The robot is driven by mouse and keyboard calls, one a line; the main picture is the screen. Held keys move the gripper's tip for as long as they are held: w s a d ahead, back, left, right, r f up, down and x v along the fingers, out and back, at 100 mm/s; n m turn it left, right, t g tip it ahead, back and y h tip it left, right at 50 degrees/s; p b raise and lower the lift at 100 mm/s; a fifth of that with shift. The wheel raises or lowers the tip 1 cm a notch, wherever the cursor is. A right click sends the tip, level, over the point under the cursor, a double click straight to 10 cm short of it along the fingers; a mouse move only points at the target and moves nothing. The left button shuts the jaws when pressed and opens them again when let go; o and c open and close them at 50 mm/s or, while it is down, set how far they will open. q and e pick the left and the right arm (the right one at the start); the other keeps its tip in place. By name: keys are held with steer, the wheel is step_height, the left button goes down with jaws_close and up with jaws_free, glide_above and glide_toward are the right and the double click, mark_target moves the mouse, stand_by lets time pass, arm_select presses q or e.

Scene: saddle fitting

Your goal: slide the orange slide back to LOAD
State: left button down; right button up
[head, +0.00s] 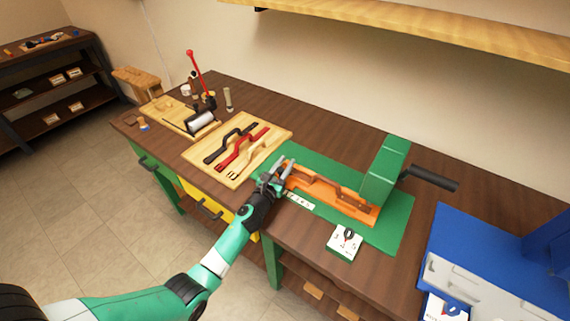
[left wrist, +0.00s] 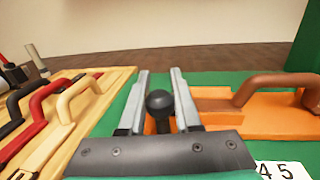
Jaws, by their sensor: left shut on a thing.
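The orange slide (head: 328,192) lies on the green base plate (head: 402,207) and runs to the right toward the green upright block (head: 385,168). In the left wrist view the orange slide (left wrist: 275,118) shows with a brown arched handle on it. My left gripper (head: 284,167) is at the slide's left end. In the left wrist view its two fingers (left wrist: 160,100) stand either side of a dark round knob (left wrist: 160,103), shut on it. A label strip with numbers (head: 299,200) lies in front of the slide. My right gripper is not in view.
A wooden board (head: 240,181) with black, red and pale handles lies left of the green plate. A white card with a dark knob (head: 345,241) is in front. A blue fixture (head: 480,240) stands at right. A dark lever (head: 432,179) sticks out from the green block.

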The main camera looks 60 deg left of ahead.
arm_select(q)
steer(key=shift+s+a, duration=0.15)
steer(key=shift+a, duration=0.2)
steer(key=s+a, duration=0.1)
steer(key=a, duration=0.1)
steer(key=s+a, duration=0.1)
steer(key=a, duration=0.1)
steer(key=a+p, duration=0.1)
steer(key=a, duration=0.1)
steer(key=shift+s+a, duration=0.1)
steer(key=shift+s, duration=0.3)
steer(key=c, duration=0.6)
jaws_free()
steer(key=shift+a, duration=0.1)
